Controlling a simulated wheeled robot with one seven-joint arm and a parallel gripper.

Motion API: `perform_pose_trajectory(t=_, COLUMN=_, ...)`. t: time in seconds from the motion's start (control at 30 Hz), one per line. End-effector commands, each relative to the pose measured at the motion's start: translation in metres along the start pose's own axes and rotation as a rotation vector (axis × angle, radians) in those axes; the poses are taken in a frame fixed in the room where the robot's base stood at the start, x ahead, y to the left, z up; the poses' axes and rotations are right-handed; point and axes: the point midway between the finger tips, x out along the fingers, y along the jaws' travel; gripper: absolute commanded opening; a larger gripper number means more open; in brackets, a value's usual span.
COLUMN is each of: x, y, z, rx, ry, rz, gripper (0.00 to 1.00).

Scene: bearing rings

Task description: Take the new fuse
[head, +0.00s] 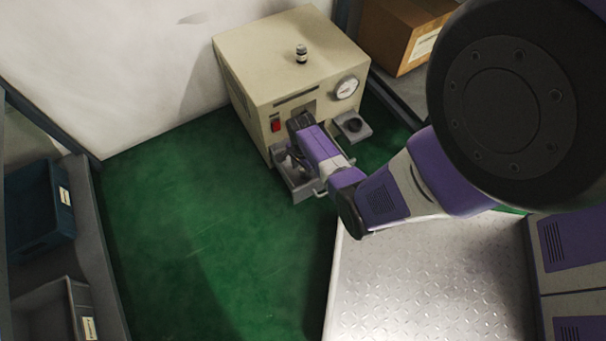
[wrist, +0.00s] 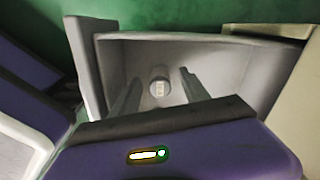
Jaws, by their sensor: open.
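The fuse (wrist: 160,88), a small pale grey cylinder with a light label, is inside the grey open drawer (wrist: 232,50). In the head view the drawer (head: 301,192) sticks out from the front of a beige machine (head: 245,75). My gripper (wrist: 158,88) is open, with its dark fingers reaching into the drawer on either side of the fuse. I cannot tell whether they touch it. In the head view my purple wrist hangs over the drawer and hides much of its inside.
A small dark cylinder with a pale band (head: 301,54) stands on the machine's top. The front has a gauge (head: 346,88), a red switch (head: 275,125) and a small grey shelf (head: 352,126). A cardboard box (head: 398,38) is behind right. Green floor (head: 200,220) lies clear at left.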

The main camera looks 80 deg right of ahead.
Motion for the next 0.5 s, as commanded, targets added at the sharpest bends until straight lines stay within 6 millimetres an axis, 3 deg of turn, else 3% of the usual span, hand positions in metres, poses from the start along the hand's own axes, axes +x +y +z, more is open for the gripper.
perform_pose_trajectory(t=0.13, x=-0.0013, y=-0.0001, z=0.0, rx=0.0, ry=0.0, rz=0.0, gripper=0.54)
perform_pose_trajectory(t=0.4, x=-0.0013, y=0.0001, z=0.0001, rx=0.0, ry=0.0, rz=0.0, gripper=0.01)
perform_pose_trajectory(t=0.5, x=-0.0013, y=0.0001, z=0.0001, rx=0.0, ry=0.0, rz=0.0, gripper=0.0)
